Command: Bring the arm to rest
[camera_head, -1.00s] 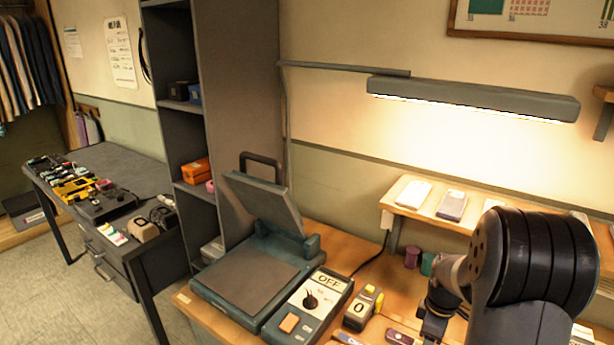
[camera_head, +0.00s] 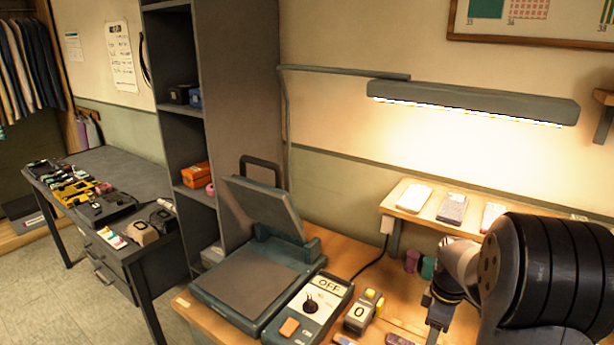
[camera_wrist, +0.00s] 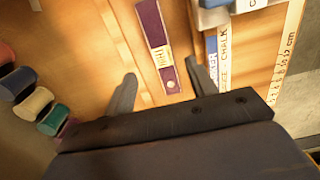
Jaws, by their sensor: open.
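My arm stands at the right of the head view, a large dark ribbed joint with a paler link folded beside it; its end is low and mostly hidden there. In the wrist view my gripper (camera_wrist: 160,88) has its two grey fingers spread wide apart, with nothing held between them. Beyond the fingers a purple strip with a white label (camera_wrist: 160,48) lies on the wooden bench (camera_wrist: 100,50). The strip appears in the gap between the fingers, and I see no contact with it.
A heat press (camera_head: 255,275) with its lid raised stands on the bench, beside a control box marked OFF (camera_head: 310,302) and a counter showing 0 (camera_head: 362,312). Thread spools (camera_wrist: 35,103) lie left in the wrist view. A lamp (camera_head: 470,100) hangs above a small shelf (camera_head: 400,208).

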